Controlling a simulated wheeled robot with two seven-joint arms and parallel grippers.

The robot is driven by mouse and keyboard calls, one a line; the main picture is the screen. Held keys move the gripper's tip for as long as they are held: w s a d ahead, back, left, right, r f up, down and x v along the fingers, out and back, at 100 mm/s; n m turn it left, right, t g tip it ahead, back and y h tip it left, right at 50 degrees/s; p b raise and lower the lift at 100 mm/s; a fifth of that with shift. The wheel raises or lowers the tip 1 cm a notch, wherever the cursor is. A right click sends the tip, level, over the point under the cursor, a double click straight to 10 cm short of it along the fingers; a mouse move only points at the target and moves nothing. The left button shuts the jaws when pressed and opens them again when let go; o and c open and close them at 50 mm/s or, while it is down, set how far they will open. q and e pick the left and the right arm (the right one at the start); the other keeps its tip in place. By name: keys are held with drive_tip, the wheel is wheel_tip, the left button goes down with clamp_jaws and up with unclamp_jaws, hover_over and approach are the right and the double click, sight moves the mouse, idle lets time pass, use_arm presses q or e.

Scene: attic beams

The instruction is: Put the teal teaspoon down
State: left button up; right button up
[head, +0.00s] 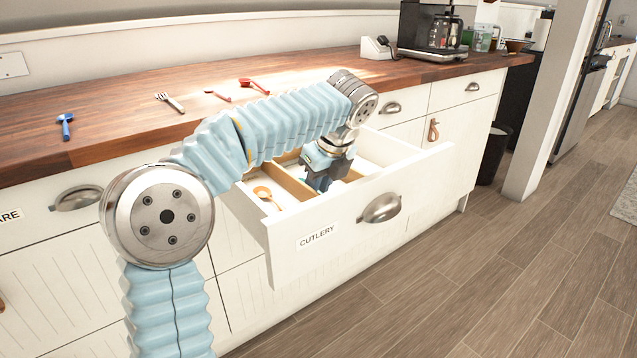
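My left gripper (319,183) points down into the open drawer labelled CUTLERY (345,225), between its dividers. My wrist and arm cover much of it, and I cannot tell whether its fingers are open or shut. I cannot make out a teal teaspoon; any spoon at the fingertips is hidden or too small to see. An orange-brown spoon (265,195) lies in the drawer's left compartment, apart from my gripper. My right gripper is not in view.
On the wooden counter (110,105) lie a blue utensil (65,125), a pale fork (169,102) and two red utensils (219,96) (254,85). A coffee machine (432,32) stands at the back. Wooden dividers (292,184) split the drawer. The floor at right is clear.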

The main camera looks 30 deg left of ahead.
use_arm(q)
drive_tip(key=p+v, duration=0.3)
drive_tip(key=v, duration=0.9)
drive_tip(key=shift+r+p, duration=0.2)
drive_tip(key=shift+p, duration=0.1)
